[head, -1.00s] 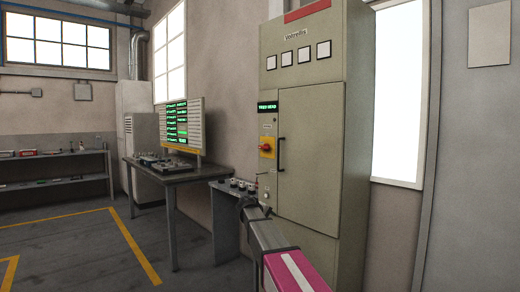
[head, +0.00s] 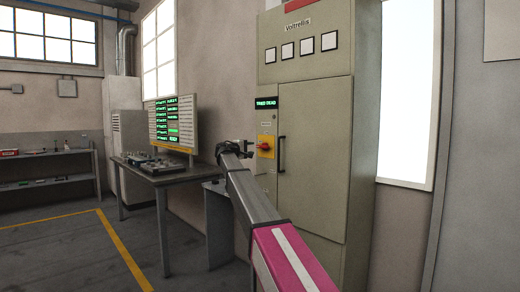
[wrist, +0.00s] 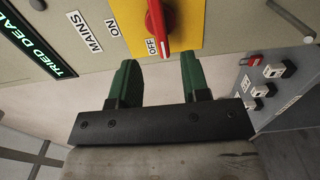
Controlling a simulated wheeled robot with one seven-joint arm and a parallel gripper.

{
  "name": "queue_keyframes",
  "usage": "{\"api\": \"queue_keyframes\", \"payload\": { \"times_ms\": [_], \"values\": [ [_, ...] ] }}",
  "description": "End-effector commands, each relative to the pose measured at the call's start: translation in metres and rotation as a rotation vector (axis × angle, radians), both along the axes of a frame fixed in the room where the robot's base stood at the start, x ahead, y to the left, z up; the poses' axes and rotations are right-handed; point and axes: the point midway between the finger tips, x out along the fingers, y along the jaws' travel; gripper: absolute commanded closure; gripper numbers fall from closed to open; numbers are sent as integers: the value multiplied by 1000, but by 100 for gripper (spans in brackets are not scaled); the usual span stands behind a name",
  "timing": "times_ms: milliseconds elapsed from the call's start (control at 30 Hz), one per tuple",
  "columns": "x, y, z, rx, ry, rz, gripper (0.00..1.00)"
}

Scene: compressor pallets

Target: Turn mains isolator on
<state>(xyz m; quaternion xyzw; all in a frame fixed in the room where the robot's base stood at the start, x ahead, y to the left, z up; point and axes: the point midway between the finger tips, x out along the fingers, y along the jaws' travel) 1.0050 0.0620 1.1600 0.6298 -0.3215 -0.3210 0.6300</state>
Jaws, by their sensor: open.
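The handle's tip lies by the OFF mark. In the head view the isolator (head: 265,146) is on the left side of the grey-green cabinet (head: 312,170). My gripper (wrist: 155,75) is open, its two green fingers apart and empty, with the handle's tip just beyond the gap between them. In the head view my gripper (head: 237,147) is left of the isolator.
A lit display reading TRIED DEAD (head: 264,103) is above the isolator. A black door handle (head: 282,154) is to its right. A small panel with several switches (wrist: 265,85) is at the right of the wrist view. A table (head: 165,175) stands left of my arm.

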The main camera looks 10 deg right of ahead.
Motion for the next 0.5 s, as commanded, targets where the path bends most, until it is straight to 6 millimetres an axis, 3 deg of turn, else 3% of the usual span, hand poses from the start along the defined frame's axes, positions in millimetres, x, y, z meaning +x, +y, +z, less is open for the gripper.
{"api": "queue_keyframes", "payload": {
  "times_ms": [300, 500],
  "values": [
    [35, -46, 0, 1, 1, -1, 57],
    [44, -60, 0, 0, 0, 1, 57]
  ]
}}
